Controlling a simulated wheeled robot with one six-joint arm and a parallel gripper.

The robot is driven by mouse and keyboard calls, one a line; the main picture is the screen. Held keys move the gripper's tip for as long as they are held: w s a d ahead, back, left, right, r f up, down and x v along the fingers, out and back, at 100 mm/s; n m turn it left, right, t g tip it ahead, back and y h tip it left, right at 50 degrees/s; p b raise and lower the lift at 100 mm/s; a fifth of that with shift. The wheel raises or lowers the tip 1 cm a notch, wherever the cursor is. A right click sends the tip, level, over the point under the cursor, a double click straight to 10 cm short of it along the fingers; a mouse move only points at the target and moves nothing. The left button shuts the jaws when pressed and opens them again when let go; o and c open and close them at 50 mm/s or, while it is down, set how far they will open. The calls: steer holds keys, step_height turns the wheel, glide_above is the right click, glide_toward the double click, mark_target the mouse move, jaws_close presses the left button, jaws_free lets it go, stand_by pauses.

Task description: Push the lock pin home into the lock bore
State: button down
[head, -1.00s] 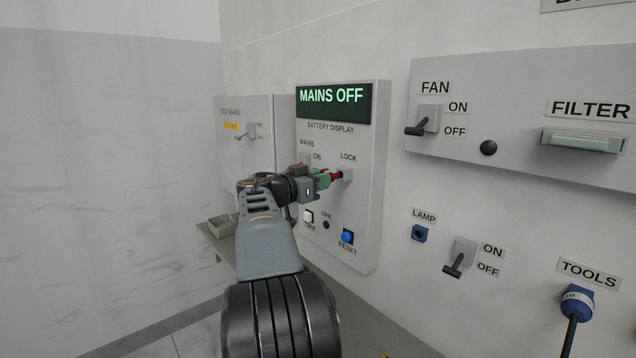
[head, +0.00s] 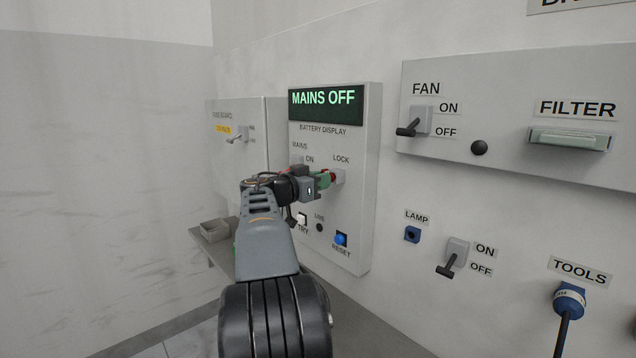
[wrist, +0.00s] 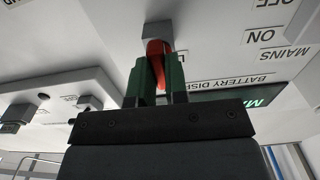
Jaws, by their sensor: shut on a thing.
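The red lock pin (wrist: 158,60) is between the green fingers of my gripper (wrist: 158,70) in the wrist view. The fingers are shut on it. Its far end meets the grey lock block (wrist: 158,31); how deep it sits in the bore is hidden. In the head view my gripper (head: 322,180) is at the lock block (head: 339,177), under the LOCK label. A little red of the pin (head: 331,174) shows there between fingers and block. The bore opening is not visible.
The grey panel's display (head: 326,104) reads MAINS OFF. The mains switch (head: 297,160) is just left of my gripper, partly hidden. A TRY button (head: 302,219) and a blue RESET button (head: 341,239) are below. The fan panel (head: 520,65) stands to the right.

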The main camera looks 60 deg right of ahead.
steer(key=shift+d, duration=0.25)
steer(key=c, duration=1.1)
jaws_free()
steer(key=shift+s, duration=0.1)
steer(key=shift+o, duration=0.2)
steer(key=b+v, duration=0.2)
steer(key=v, duration=1.1)
steer(key=shift+a, duration=0.3)
